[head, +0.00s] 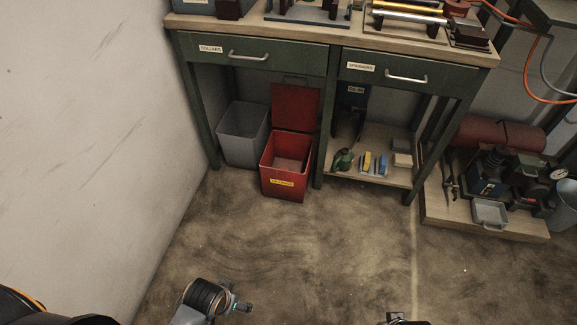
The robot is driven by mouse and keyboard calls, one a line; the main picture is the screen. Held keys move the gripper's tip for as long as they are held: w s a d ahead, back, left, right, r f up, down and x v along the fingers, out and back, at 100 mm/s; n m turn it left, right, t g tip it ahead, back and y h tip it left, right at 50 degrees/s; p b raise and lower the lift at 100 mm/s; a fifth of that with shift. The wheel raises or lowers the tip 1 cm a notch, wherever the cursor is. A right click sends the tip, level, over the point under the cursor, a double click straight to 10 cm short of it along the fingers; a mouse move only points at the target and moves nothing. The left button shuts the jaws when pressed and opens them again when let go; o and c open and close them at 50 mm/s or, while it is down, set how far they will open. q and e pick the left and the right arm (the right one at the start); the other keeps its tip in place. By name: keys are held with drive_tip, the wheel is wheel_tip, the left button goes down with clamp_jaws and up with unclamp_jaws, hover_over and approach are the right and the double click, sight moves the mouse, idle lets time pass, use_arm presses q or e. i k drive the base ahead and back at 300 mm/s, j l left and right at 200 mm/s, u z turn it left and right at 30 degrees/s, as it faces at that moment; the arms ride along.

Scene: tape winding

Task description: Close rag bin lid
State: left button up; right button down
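The red rag bin (285,184) stands on the floor under the workbench, with a yellow label on its front. Its red lid (295,107) is open and stands upright at the back of the bin, below the drawer. The inside of the bin shows and looks empty. My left gripper (242,307) is low in the picture, well in front of the bin and apart from it; its fingers are too small to read. Only a small dark part of my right gripper (401,320) shows at the bottom edge, far from the bin.
A grey open bin (243,135) stands just left of the rag bin. The green workbench (253,52) has two drawers above and legs on either side. A low shelf (370,176) with small items is to the right. Floor in front is clear. A white wall bounds the left.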

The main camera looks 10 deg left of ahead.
sight(296, 107)
drive_tip(key=i+l, duration=0.2)
drive_tip(key=l, duration=0.15)
drive_tip(key=i+l, duration=0.2)
drive_tip(key=l, duration=0.15)
drive_tip(key=i+l, duration=0.2)
drive_tip(key=l, duration=0.15)
drive_tip(key=i+l, duration=0.2)
drive_tip(key=l, duration=0.15)
drive_tip(key=i+l, duration=0.2)
drive_tip(key=l, duration=0.2)
drive_tip(key=j+u, duration=0.05)
